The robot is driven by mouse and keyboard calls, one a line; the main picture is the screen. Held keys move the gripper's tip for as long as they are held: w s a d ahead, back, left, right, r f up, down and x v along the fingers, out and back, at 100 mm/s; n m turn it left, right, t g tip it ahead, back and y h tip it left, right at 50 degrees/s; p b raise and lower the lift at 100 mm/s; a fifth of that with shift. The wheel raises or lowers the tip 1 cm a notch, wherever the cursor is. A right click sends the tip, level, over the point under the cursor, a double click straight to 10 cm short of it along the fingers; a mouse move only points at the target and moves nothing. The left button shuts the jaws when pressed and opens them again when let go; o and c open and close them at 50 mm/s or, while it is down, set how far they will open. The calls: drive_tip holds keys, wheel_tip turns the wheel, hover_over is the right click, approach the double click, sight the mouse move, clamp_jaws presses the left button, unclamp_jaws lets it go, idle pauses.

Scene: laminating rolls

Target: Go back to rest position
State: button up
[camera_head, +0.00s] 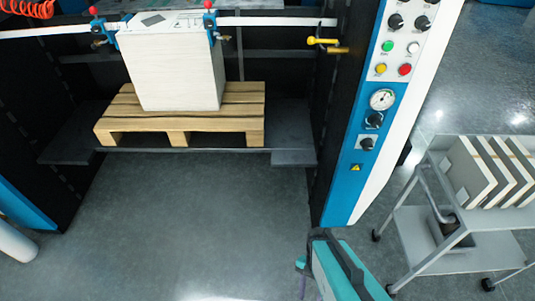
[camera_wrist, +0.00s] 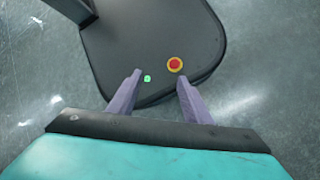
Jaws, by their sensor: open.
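My gripper (camera_wrist: 160,88) shows in the wrist view with its two purple fingers spread apart and nothing between them. Below it in that view is a dark rounded base of mine with a red and yellow button and a green light. In the head view, a teal and black part of my arm (camera_head: 338,270) shows at the bottom, right of centre. The fingertips are not clear there. My arm is in front of the lower end of the blue and white control panel (camera_head: 354,180), apart from the pallet and the cart.
A white stack (camera_head: 178,75) stands on a wooden pallet (camera_head: 118,118) inside the dark machine frame. A grey cart (camera_head: 415,225) with several upright boards (camera_head: 472,170) stands at the right. A yellow handle (camera_head: 322,41) sticks out near the panel. The floor (camera_head: 180,220) before the pallet is clear.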

drive_tip(key=shift+w+d+f+n+t+h, duration=0.1)
drive_tip(key=shift+w+d+n+t, duration=0.1)
drive_tip(key=shift+n, duration=1.1)
drive_tip(key=shift+w+d+f+n+t+h, duration=0.1)
drive_tip(key=shift+d+n+t, duration=0.1)
drive_tip(key=shift+n, duration=1.1)
drive_tip(key=shift+w+d+f+n+t+h, duration=0.1)
drive_tip(key=shift+w+d+n, duration=0.1)
drive_tip(key=shift+n, duration=1.1)
